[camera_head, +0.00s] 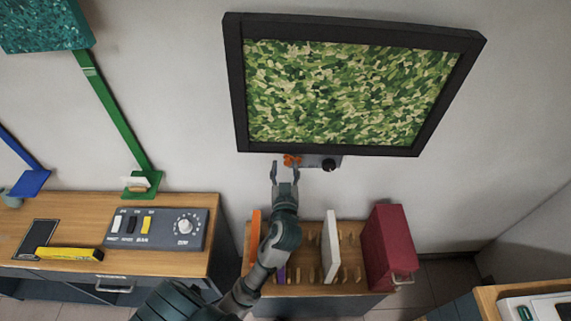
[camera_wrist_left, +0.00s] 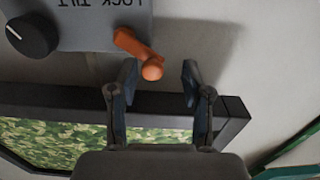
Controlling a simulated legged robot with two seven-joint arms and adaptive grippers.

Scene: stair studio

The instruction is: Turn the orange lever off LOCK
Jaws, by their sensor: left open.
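The orange lever (camera_head: 291,160) sticks out of a small grey control box (camera_head: 312,161) under the black-framed screen. In the left wrist view the orange lever (camera_wrist_left: 134,46) slants from the box, beside the upside-down word LOCK, to a round ball end. My left gripper (camera_head: 285,171) is open just below the lever. In the wrist view my left gripper (camera_wrist_left: 160,77) has the ball end between its fingertips in the picture, nearer the left-hand finger. I cannot tell whether they touch. My right gripper is not in view.
A black knob (camera_head: 329,165) sits beside the lever on the box. The framed screen (camera_head: 350,92) is close above. A desk (camera_head: 75,205) with a switch panel (camera_head: 157,229) is left.

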